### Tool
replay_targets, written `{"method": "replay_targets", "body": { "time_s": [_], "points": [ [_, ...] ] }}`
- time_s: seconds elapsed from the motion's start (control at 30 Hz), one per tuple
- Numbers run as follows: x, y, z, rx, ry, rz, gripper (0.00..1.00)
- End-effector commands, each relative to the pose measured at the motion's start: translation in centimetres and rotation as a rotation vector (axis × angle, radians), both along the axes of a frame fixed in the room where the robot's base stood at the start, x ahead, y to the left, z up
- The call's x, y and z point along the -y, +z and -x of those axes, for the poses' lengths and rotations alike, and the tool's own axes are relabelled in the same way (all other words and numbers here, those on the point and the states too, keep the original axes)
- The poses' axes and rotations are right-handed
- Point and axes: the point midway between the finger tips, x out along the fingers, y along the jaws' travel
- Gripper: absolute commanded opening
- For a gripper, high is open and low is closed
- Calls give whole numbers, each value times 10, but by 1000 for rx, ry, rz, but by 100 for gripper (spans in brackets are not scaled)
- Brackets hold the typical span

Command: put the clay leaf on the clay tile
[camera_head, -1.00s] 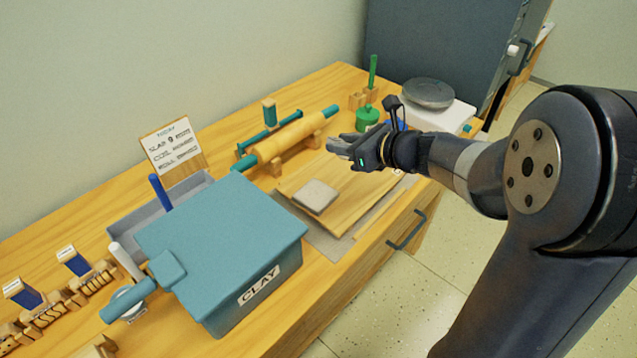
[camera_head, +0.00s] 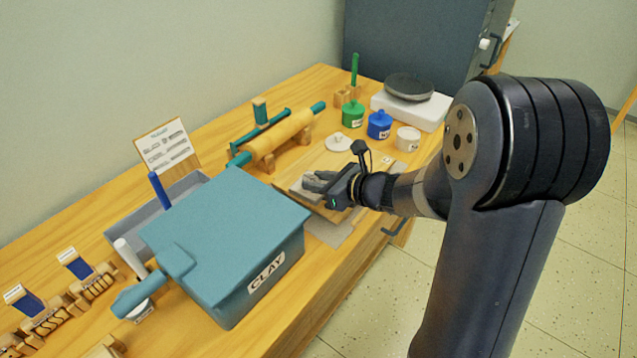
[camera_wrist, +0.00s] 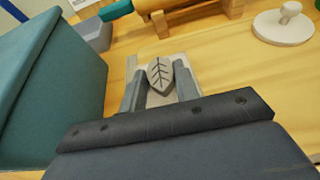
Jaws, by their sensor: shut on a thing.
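The clay leaf (camera_wrist: 160,75) is grey with dark carved veins. In the wrist view it lies between the two fingers of my gripper (camera_wrist: 160,90), which is shut on it. The pale grey clay tile shows behind and around the leaf in the wrist view. In the head view my gripper (camera_head: 318,182) is over the tile (camera_head: 302,196), which it partly hides. The leaf cannot be made out clearly there. I cannot tell whether the leaf touches the tile.
A teal clay box (camera_head: 222,235) stands close left of my gripper. A rolling pin (camera_head: 280,134) on wooden rests lies behind. A white knobbed disc (camera_head: 338,142), green (camera_head: 353,113), blue (camera_head: 379,125) and white (camera_head: 408,138) jars, and a scale (camera_head: 410,88) stand at the back right.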

Motion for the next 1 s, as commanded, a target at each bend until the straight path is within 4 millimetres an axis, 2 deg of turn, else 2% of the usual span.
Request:
{"method": "replay_targets", "body": {
  "time_s": [0.33, 0.37, 0.6, 1.0],
  "points": [
    [0, -4, 0, 1, 0, 0, 8],
    [0, -4, 0, 1, 0, 0, 30],
    [0, -2, 0, 1, 0, 0, 50],
    [3, 4, 2, 1, -2, 0, 51]
  ]
}}
